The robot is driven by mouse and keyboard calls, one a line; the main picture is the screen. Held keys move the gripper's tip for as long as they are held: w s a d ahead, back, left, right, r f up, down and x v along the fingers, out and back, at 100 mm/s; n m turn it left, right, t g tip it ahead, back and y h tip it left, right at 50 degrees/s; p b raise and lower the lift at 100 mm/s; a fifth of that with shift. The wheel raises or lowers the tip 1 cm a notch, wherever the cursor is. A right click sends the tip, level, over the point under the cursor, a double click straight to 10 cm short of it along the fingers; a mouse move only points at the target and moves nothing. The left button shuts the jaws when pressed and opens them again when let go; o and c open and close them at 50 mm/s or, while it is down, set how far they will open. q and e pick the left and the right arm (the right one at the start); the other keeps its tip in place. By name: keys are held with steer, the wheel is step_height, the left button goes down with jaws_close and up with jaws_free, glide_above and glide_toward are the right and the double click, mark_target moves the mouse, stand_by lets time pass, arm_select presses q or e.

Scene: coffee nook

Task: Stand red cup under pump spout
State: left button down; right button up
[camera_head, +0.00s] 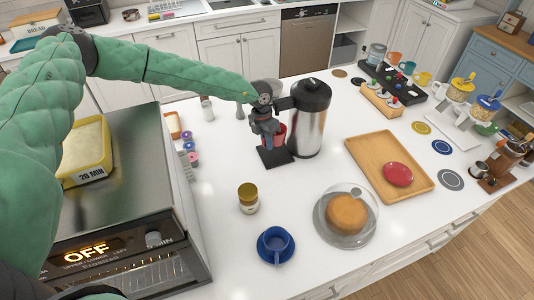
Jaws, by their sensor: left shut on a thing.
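The red cup (281,134) is small and partly hidden behind my left gripper (270,138). My left gripper is shut on the red cup, close above a black base plate (272,158) at the foot of the pump pot. The steel pump pot (309,122) with a black top stands just right of the cup. Its spout area (284,103) reaches left toward my wrist and is partly covered by it. I cannot tell whether the cup touches the plate. My right gripper is not in view.
A jar with a gold lid (248,198), a blue cup on a saucer (275,246) and a domed cake (347,213) stand in front. A wooden tray (418,190) with a red plate lies right. A toaster oven (130,200) stands left. The counter between is clear.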

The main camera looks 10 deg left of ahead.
mark_target(268, 161)
arm_select(q)
steer(key=shift+a+f, duration=0.2)
steer(key=shift+f, duration=1.05)
step_height(268, 161, down, 3)
steer(key=shift+s+d+r, duration=0.1)
steer(key=shift+r, duration=0.1)
steer(key=shift+d+f, duration=0.1)
steer(key=shift+f, duration=0.45)
steer(key=c, duration=2)
jaws_free()
steer(key=shift+f, duration=0.15)
steer(key=o, duration=0.5)
